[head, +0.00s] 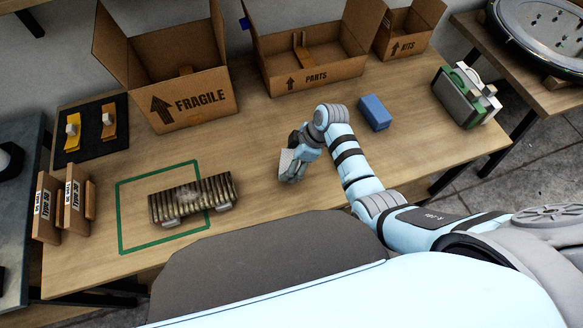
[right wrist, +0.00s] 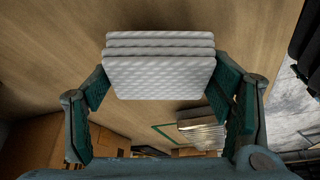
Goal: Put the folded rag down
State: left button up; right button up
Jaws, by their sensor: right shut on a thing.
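The folded rag (right wrist: 160,75) is white, quilted and layered. In the right wrist view it sits between the two fingers of my right gripper (right wrist: 160,92), which is shut on it. In the head view the rag (head: 286,163) shows as a small pale patch at my right gripper (head: 292,172), over the middle of the wooden table (head: 262,222). Whether the rag touches the table I cannot tell. My left gripper is not in view.
A ribbed, dusty metal part (head: 192,201) lies partly inside a green outlined square (head: 119,215). A blue block (head: 375,112) lies behind my right arm. Open FRAGILE (head: 205,122) and PARTS (head: 345,72) boxes stand along the back. Table around the gripper is clear.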

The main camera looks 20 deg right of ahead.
jog(key=shift+f+b, duration=0.35)
jog(key=shift+f, duration=1.1)
jog(key=shift+f, duration=0.2)
jog(key=o, duration=1)
jog(key=p+v, duration=0.4)
jog(key=v, duration=0.8)
jog(key=shift+r, duration=0.25)
